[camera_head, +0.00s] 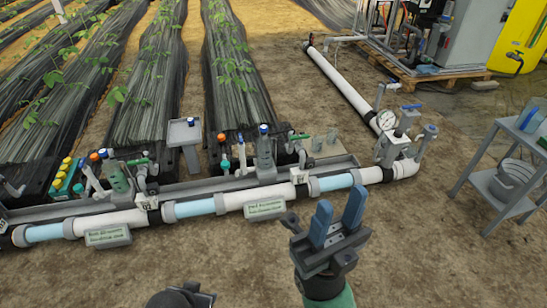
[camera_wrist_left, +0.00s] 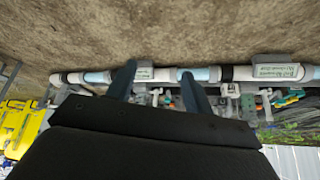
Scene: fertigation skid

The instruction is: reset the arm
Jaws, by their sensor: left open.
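My right gripper (camera_head: 338,212) stands upright over bare soil in front of the pipe line, at the lower middle right of the head view. Its two blue fingers are apart with nothing between them. My left gripper (camera_wrist_left: 158,82) shows in the left wrist view with two dark blue fingers apart and no object between them. A dark part at the bottom edge of the head view seems to be mine; no fingers can be made out there. Neither gripper touches anything that I can see.
A white and light-blue pipe (camera_head: 230,200) with valves and label plates (camera_head: 108,237) runs across in front of crop rows. A pressure gauge (camera_head: 387,119) sits at its right. A grey shelf cart (camera_head: 505,185) stands far right. Bare soil (camera_head: 430,255) in front is free.

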